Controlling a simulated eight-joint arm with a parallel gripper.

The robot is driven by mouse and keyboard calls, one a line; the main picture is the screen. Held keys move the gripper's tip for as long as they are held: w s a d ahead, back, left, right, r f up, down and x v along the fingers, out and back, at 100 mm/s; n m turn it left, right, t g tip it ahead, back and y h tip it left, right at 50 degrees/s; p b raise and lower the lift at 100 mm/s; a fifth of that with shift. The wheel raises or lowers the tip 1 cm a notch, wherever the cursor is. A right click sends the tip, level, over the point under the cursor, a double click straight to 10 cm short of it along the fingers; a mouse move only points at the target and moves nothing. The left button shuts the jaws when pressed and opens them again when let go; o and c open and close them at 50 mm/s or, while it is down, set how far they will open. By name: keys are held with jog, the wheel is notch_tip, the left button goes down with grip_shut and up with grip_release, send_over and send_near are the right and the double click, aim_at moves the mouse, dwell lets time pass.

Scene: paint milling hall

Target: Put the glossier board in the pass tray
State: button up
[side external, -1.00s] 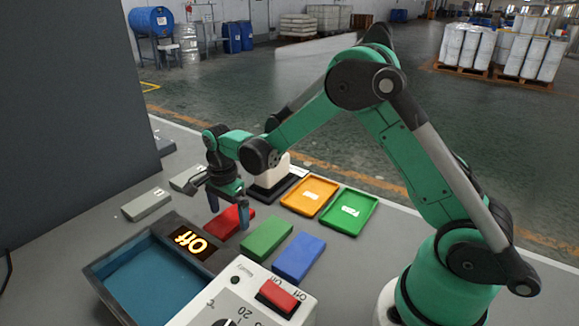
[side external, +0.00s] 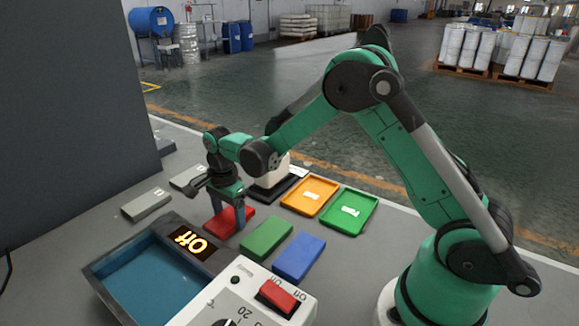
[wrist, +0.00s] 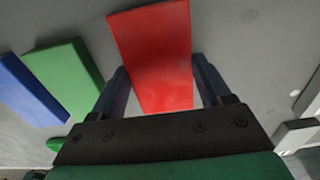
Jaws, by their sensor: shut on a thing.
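The red board (side external: 230,219) lies on the grey bench, left of a green board (side external: 267,239) and a blue board (side external: 298,257). My gripper (side external: 227,212) is down at the red board and shut on it, one finger along each long side. The wrist view shows the red board (wrist: 155,55) between the fingers (wrist: 160,82), with the green board (wrist: 65,75) and blue board (wrist: 30,90) to the left. A green tray (side external: 371,212) and an orange tray (side external: 333,193), both empty but for white labels, stand behind. Their labels are too small to read. I cannot tell which board is glossier.
Two grey blocks (side external: 147,205) lie left. A white device (side external: 272,178) stands behind my gripper.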

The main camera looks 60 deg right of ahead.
aim_at(229, 216)
notch_tip(229, 216, up, 18)
jog(key=s+a+n, duration=0.1)
jog(key=s+n, duration=0.5)
jog(key=n, duration=1.2)
jog(key=w+d+r+m, duration=0.1)
jog(key=w+m, duration=0.5)
jog(key=m, duration=1.2)
jog(key=shift+r, duration=0.3)
jog(key=shift+f, duration=0.1)
notch_tip(229, 216, down, 20)
jog(key=shift+r, duration=0.25)
